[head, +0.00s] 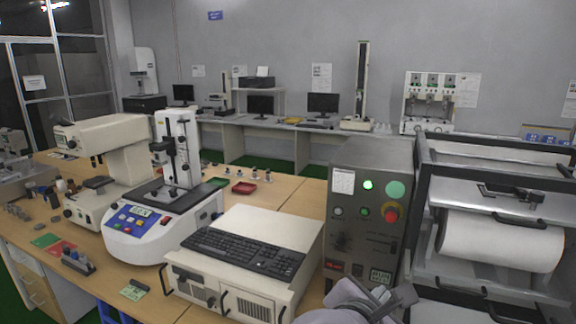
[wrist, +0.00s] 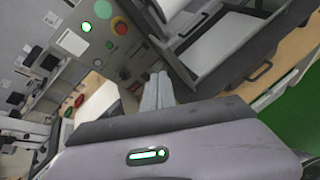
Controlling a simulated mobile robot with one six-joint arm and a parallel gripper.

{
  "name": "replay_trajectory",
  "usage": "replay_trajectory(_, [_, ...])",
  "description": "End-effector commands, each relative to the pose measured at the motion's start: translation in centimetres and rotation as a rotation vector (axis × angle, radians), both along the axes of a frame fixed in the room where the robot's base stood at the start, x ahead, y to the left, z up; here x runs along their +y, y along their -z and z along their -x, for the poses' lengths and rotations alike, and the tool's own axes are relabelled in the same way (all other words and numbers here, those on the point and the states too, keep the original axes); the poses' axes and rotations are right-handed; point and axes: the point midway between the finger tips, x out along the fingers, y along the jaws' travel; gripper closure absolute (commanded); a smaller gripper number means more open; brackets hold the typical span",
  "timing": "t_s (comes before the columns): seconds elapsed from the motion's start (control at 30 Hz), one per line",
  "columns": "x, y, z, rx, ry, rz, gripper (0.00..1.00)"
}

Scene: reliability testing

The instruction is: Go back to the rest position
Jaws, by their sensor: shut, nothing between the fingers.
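My gripper (head: 384,303) shows at the bottom of the head view, in front of the grey control box (head: 345,235). In the wrist view my gripper (wrist: 157,92) has its two fingers together at the middle, with nothing between them. The control box also shows there (wrist: 122,57), beyond the fingertips, with its red knob and green lamps. I cannot tell the exact gap between the fingers and the box.
A wooden table (head: 285,193) carries a white case with a black keyboard (head: 243,251) and a white tester (head: 165,225). A dark-framed machine with a white roll (head: 500,240) stands close on the right. Another bench with monitors (head: 322,104) lines the back wall.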

Motion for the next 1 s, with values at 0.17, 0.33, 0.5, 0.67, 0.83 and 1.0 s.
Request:
replay_trajectory(0.17, [-3.7,2.3,5.5,-0.079,0.385,-0.424,1.00])
replay_trajectory(0.33, [-3.7,4.9,11.6,-0.209,0.872,-0.949,1.00])
replay_trajectory(0.5, [1.4,5.6,16.0,-0.369,1.488,-1.614,1.00])
replay_trajectory(0.67, [5.4,4.0,16.5,-0.415,1.836,-1.989,1.00])
replay_trajectory(0.83, [6.0,3.6,16.5,-0.411,1.894,-2.045,1.00])
replay_trajectory(1.0, [6.0,3.7,16.5,-0.411,1.891,-2.041,1.00])
